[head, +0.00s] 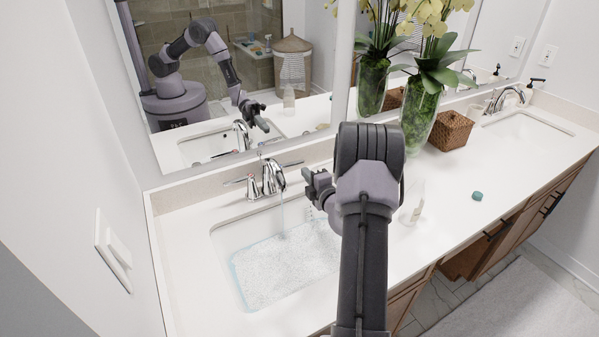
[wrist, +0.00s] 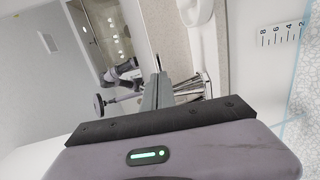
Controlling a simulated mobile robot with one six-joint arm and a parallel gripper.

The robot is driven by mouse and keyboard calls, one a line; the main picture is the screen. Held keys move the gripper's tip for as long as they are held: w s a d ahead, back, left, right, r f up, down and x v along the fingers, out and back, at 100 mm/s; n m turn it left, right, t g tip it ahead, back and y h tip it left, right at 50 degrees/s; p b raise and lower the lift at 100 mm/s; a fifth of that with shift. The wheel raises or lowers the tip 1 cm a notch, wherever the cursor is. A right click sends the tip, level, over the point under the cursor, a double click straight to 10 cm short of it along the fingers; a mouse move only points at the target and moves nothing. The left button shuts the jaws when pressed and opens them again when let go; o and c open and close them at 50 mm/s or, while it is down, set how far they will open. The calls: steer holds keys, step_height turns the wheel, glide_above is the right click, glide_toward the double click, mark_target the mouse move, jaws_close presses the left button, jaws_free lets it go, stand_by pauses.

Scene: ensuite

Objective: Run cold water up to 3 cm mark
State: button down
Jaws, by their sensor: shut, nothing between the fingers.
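The left sink basin (head: 222,240) holds water (head: 285,265) with a rippled surface. The chrome faucet (head: 270,178) has a handle on each side, and a thin stream (head: 282,215) falls from its spout into the basin. My gripper (head: 311,186) is to the right of the faucet, near the right handle. In the wrist view its fingers (wrist: 158,90) are together with nothing seen between them, and the faucet (wrist: 190,88) is behind them. A depth scale (wrist: 280,34) marked 8, 6, 4, 2 is on the basin wall. The water's edge (wrist: 287,120) lies near its 2 end; the exact level is unclear.
A clear bottle (head: 414,203) and a small teal object (head: 477,196) are on the counter (head: 440,225) to the right. A plant vase (head: 421,120), a wicker basket (head: 451,130) and a second sink (head: 530,125) are farther right. The mirror (head: 300,70) stands behind the faucet.

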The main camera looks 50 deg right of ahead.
mark_target(297, 164)
steer(key=b+x, duration=0.1)
steer(key=x, duration=0.3)
steer(key=shift+w+f, duration=0.1)
steer(key=shift+w, duration=0.35)
steer(key=shift+w+d+r+n+y+p, duration=0.4)
steer(key=shift+w+d+y+p, duration=0.15)
steer(key=shift+p, duration=0.3)
steer(key=shift+a+t, duration=0.1)
steer(key=shift+t, duration=0.2)
steer(key=shift+s, duration=0.15)
